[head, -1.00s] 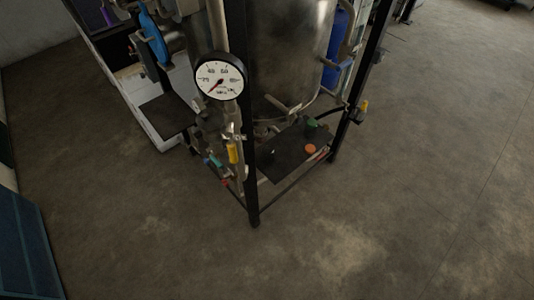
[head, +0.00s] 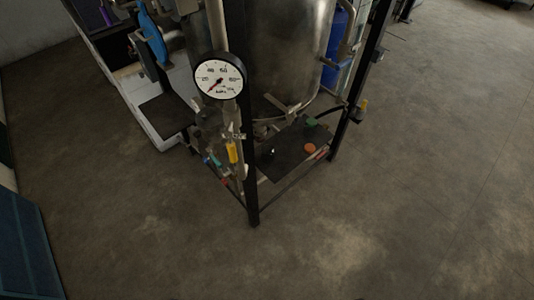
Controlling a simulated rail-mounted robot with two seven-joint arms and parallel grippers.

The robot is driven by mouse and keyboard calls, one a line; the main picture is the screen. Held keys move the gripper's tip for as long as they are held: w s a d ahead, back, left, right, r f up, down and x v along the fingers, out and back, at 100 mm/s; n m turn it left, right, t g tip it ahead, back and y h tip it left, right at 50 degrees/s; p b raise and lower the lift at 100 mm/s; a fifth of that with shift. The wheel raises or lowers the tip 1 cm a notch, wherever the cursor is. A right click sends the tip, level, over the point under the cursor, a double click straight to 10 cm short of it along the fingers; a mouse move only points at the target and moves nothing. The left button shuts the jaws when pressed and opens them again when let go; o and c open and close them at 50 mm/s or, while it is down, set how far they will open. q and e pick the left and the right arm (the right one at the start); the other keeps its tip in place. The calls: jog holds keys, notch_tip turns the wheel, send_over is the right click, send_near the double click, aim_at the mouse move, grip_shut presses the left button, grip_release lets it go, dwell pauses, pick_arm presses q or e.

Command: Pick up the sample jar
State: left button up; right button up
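I cannot make out the sample jar for certain. A small round orange item (head: 310,148) and a small green item (head: 311,122) sit on a dark plate (head: 287,166) low under the steel tank (head: 290,50). They are too small to tell whether either is a jar or a lid. Neither my left nor my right gripper is in view.
A black frame post (head: 251,160) stands in front of the tank. A pressure gauge (head: 219,76) and pipework with a yellow-handled valve (head: 232,152) are beside it. A blue panel (head: 25,245) is at lower left. The concrete floor is clear in front and right.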

pick_arm(q)
jog(key=o, duration=1.4)
